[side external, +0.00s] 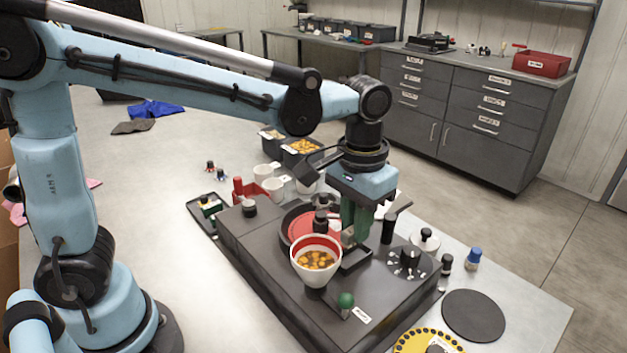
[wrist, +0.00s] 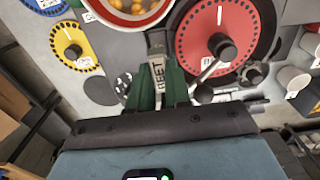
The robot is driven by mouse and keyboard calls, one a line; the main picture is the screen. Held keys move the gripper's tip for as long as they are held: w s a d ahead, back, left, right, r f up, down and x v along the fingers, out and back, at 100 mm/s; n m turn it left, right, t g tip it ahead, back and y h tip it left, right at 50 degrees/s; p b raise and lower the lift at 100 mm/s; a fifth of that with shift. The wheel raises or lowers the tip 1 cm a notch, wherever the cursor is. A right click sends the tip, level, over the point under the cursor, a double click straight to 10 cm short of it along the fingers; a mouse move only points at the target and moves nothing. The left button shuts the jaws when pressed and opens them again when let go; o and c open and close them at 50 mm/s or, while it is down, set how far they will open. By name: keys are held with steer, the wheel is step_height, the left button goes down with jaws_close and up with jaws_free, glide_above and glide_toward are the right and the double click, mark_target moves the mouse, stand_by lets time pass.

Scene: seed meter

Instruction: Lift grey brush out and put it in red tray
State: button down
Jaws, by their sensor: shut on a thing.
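My gripper (side external: 352,228) points down over the dark seed meter (side external: 265,255), just right of the white bowl. Its green fingers (wrist: 158,88) are closed on a narrow grey piece (wrist: 157,44), which I take to be the grey brush; it also shows below the fingers in the side view (side external: 348,238). A "BEET" label shows between the fingers. The piece's lower end is close to a dark recess in the meter; I cannot tell whether it is inside. Bristles cannot be made out.
The white bowl (side external: 316,266) of orange and brown seeds stands close to the gripper. A red disc (wrist: 200,45) with a dark knob lies beside the fingers. A dark post (side external: 388,230) and dial (side external: 410,258) stand to the right. A red box (side external: 542,64) sits on the far cabinets.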

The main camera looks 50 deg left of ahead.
steer(key=shift+r, duration=1.3)
steer(key=shift+r, duration=0.45)
step_height(320, 180, up, 4)
steer(key=a, duration=3.1)
steer(key=shift+a+f, duration=0.15)
steer(key=shift+f, duration=2.6)
steer(key=shift+a+f, duration=0.2)
steer(key=shift+f, duration=2.5)
steer(key=shift+a+f, duration=0.15)
steer(key=shift+f, duration=2.6)
